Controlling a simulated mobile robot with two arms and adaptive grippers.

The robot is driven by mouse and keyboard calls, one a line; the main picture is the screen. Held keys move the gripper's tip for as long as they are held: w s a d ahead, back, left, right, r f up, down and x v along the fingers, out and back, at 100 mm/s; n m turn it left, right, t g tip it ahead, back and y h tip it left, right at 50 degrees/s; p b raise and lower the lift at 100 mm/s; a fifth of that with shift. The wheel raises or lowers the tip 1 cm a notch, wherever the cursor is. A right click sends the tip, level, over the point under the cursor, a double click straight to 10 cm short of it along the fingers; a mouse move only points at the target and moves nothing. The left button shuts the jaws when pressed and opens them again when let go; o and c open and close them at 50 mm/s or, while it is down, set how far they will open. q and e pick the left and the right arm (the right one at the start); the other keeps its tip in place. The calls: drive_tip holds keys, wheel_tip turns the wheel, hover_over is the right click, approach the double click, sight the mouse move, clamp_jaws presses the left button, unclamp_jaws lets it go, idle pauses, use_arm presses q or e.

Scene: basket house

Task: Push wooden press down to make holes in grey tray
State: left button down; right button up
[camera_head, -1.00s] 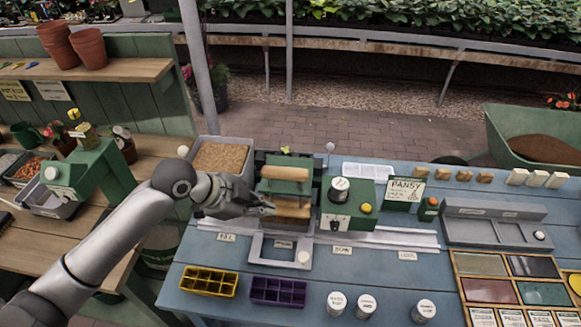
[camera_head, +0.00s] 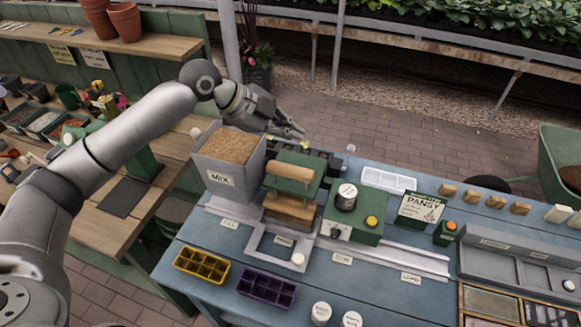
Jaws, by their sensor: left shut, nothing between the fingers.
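The wooden press (camera_head: 293,172) stands on the blue table in a green frame. It has a light wooden bar on top and a darker wooden block (camera_head: 290,208) lower down. A grey U-shaped tray guide (camera_head: 261,241) lies in front of it. I cannot make out a grey tray with holes under the press; that spot is mostly hidden by the block. My left gripper (camera_head: 298,133) is shut and empty. It shows above and behind the press in the picture, apart from the wooden bar. My right gripper is out of view.
A grey bin of soil marked MIX (camera_head: 231,157) stands left of the press. A green box with a yellow button (camera_head: 357,220) stands right. Yellow (camera_head: 202,266) and purple (camera_head: 266,287) cell trays sit at the front. A white tray (camera_head: 388,180) lies behind.

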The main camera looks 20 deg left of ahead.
use_arm(q)
drive_tip(key=b, duration=0.7)
hover_over(291, 171)
wheel_tip(291, 171, down, 8)
drive_tip(key=shift+d+r, duration=0.1)
drive_tip(key=shift+f, duration=0.5)
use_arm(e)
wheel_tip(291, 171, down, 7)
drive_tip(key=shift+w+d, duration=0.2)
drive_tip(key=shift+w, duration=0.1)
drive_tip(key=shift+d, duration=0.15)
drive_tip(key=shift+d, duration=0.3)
